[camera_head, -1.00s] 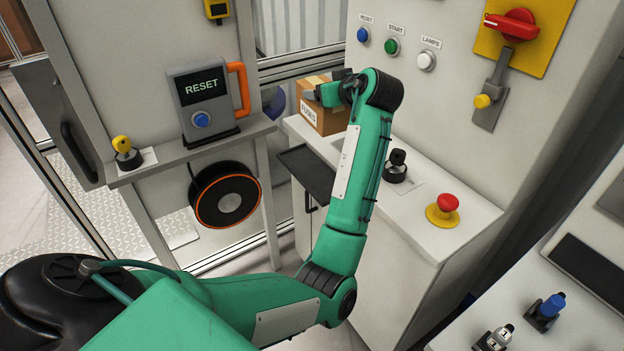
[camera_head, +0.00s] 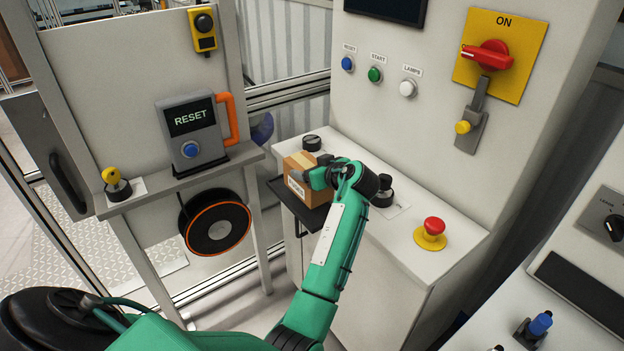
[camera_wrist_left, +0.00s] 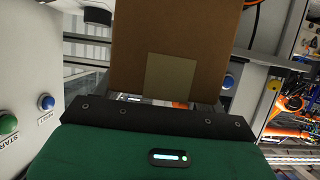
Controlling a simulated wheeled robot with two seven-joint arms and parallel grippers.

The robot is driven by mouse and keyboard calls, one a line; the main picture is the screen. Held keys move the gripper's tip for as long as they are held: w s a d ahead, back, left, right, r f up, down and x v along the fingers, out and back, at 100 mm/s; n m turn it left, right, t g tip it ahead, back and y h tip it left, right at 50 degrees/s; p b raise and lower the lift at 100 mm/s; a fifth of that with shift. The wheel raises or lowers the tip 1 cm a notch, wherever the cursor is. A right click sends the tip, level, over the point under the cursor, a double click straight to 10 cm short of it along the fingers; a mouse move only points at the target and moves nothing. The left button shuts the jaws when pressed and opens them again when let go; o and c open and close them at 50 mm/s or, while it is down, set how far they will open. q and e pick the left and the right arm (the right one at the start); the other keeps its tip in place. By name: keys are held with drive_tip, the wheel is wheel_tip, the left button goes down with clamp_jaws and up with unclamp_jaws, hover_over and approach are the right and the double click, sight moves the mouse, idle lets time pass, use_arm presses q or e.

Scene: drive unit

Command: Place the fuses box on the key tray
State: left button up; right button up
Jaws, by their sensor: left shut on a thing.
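The fuses box (camera_head: 306,183) is a brown cardboard box with a white label, held in my left gripper (camera_head: 312,175). In the head view it is over the dark key tray (camera_head: 276,188), which juts from the left side of the white cabinet. I cannot tell whether the box touches the tray. In the left wrist view the box (camera_wrist_left: 175,45) fills the upper middle with a paler tape patch on it. The gripper's fingers are mostly hidden there. My right gripper is not in view.
A black knob (camera_head: 311,143) stands behind the box and a black key switch (camera_head: 382,190) to its right. A red emergency button (camera_head: 431,232) sits further right. The reset panel (camera_head: 192,133) stands on a shelf to the left.

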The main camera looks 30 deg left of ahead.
use_arm(q)
wheel_tip(320, 180, down, 4)
drive_tip(key=shift+p, duration=0.45)
drive_tip(key=shift+f, duration=0.15)
drive_tip(key=o, duration=1.2)
drive_tip(key=shift+f, duration=0.1)
drive_tip(key=shift+c, duration=0.2)
